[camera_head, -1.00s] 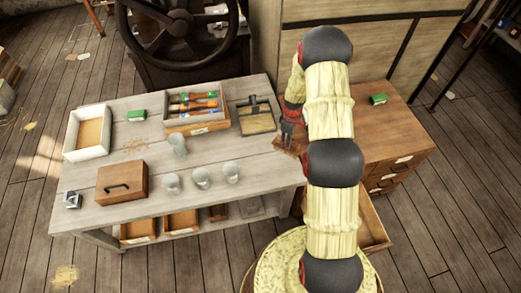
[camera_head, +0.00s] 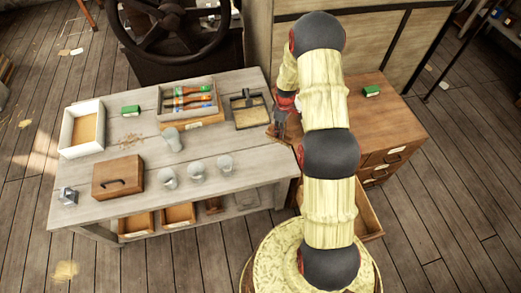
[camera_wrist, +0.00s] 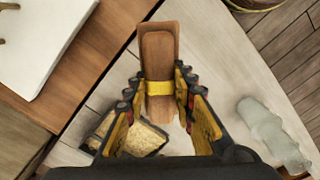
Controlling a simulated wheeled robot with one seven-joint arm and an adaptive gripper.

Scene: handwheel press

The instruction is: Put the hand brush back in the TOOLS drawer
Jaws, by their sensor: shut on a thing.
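My gripper (camera_wrist: 160,122) is shut on the hand brush (camera_wrist: 158,50), which shows brown wood with a yellow band in the wrist view. In the head view my gripper (camera_head: 282,122) is over the gap between the table's right end and the cabinet, partly hidden by my arm. Below my arm, an open drawer (camera_head: 369,212) juts from the front of the brown cabinet (camera_head: 385,125); its inside is mostly hidden and I cannot read its label.
The table holds a tray with a handled tool (camera_head: 249,110), a bottle crate (camera_head: 190,100), a white box (camera_head: 83,128), a wooden box (camera_head: 118,178) and several glass jars (camera_head: 197,170). A green block (camera_head: 371,91) lies on the cabinet. A jar (camera_wrist: 268,130) also shows in the wrist view.

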